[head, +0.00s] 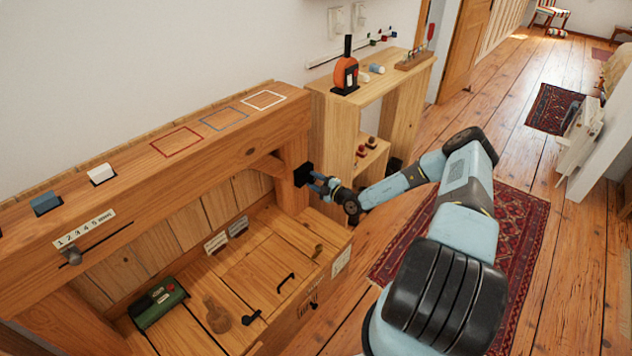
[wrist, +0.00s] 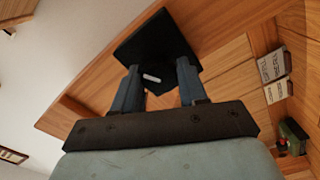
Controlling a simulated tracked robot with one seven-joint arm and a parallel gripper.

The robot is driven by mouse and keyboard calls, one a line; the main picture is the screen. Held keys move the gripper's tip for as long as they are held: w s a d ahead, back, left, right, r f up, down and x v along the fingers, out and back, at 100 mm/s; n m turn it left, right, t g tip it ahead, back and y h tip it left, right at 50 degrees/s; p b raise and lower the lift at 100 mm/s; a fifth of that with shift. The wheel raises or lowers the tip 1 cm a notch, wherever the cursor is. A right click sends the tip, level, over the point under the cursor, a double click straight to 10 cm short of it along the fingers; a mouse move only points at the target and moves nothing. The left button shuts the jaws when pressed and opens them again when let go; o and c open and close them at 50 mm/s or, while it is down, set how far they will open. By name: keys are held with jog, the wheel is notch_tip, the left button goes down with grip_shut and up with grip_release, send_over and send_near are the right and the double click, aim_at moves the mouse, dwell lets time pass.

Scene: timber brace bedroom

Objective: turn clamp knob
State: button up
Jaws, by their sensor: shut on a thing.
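The clamp knob is the black fitting (head: 303,174) on the right-hand post of the timber frame. In the wrist view its dark, square-looking body (wrist: 155,42) fills the space just past my fingertips. My gripper (head: 318,184) reaches the knob from the right, its blue fingers on either side of the knob. In the wrist view my gripper (wrist: 159,70) is shut on the dark knob, with a small white mark (wrist: 152,77) showing between the fingers. The part gripped is mostly hidden, and I cannot tell the knob's turn angle.
The timber bench (head: 250,262) below carries a green box (head: 158,304) and black handles. Its top beam holds a blue block (head: 45,203) and a white block (head: 101,173). A wooden shelf (head: 402,75) with an orange-and-black object (head: 346,72) stands behind my arm. Floor lies open to the right.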

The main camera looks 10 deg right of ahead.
jog(key=shift+s+f, duration=0.1)
jog(key=shift+f, duration=0.05)
dwell(0.3)
jog(key=o, duration=1)
jog(key=shift+o, duration=0.2)
jog(key=v, duration=1.3)
jog(key=shift+s+d, duration=0.2)
jog(key=shift+s, duration=0.05)
